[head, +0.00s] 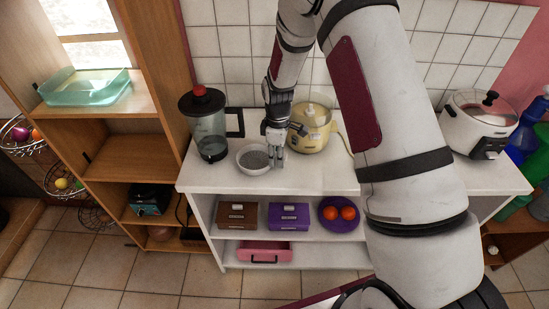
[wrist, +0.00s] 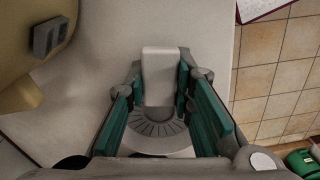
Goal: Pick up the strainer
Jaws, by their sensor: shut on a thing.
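The strainer (head: 254,159) is a round bowl with a pale rim and a grey inside, at the left front of the white counter in the head view. My gripper (head: 277,156) points down at its right side. In the wrist view my gripper (wrist: 159,84) has its teal-padded fingers on both sides of a pale block-shaped part of the strainer (wrist: 158,62) and is shut on it. A grey ribbed round part shows below this block. Whether the bowl touches the counter is hard to tell.
A blender (head: 210,125) stands close on the left, and a yellow cooker (head: 312,128) close behind on the right. A white rice cooker (head: 478,125) stands at the far right. The counter's front edge (head: 270,190) is near, with shelves below.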

